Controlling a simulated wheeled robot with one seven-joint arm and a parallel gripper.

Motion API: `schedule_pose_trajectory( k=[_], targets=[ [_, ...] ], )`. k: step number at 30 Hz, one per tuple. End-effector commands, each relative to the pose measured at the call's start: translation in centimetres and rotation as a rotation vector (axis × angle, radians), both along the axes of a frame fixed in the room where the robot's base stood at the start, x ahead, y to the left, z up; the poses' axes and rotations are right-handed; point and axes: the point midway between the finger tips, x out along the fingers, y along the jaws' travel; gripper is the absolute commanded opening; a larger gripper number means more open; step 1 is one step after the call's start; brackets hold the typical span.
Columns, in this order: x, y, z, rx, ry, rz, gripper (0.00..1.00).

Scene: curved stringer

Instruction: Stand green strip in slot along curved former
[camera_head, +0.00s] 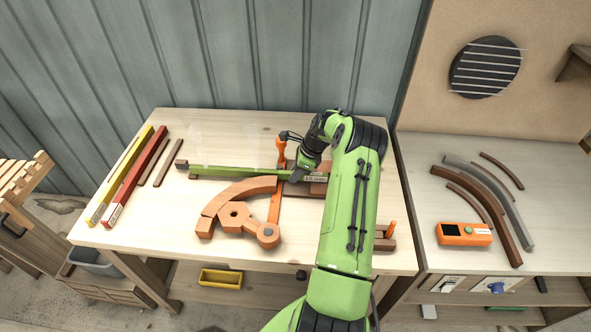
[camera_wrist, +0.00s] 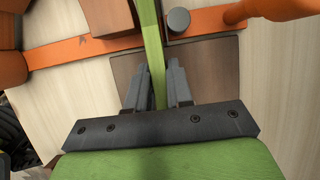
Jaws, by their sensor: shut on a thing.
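The green strip (camera_head: 240,171) is long and straight. In the head view it lies across the table's middle, above the curved wooden former (camera_head: 238,194), with a dark piece at its left end. My gripper (camera_head: 298,174) is near the strip's right part. In the wrist view the green strip (camera_wrist: 152,45) passes between the fingers of my gripper (camera_wrist: 157,90), which is shut on it. My arm hides part of the right side, and I cannot make out the slot clearly.
A yellow strip (camera_head: 125,178), a red strip (camera_head: 136,182) and thin brown strips (camera_head: 162,162) lie at the table's left. Orange clamp parts (camera_head: 281,150) stand close to my gripper. The right bench holds curved strips (camera_head: 485,198) and an orange device (camera_head: 464,234).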

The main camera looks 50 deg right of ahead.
Motion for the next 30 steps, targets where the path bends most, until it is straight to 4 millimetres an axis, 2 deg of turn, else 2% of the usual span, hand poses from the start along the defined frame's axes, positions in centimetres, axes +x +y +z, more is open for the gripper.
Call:
schedule_pose_trajectory(
  k=[17, 18, 23, 30],
  targets=[
    [0.04, 0.0, -0.28, 0.0, -0.002, 0.001, 0.0],
    [0.05, -0.01, -0.26, 0.0, -0.002, 0.001, 0.25],
    [0.03, -0.01, -0.24, 0.0, -0.002, 0.001, 0.5],
    [0.0, -0.02, -0.28, 0.0, 0.0, 0.0, 0.51]
  ],
)
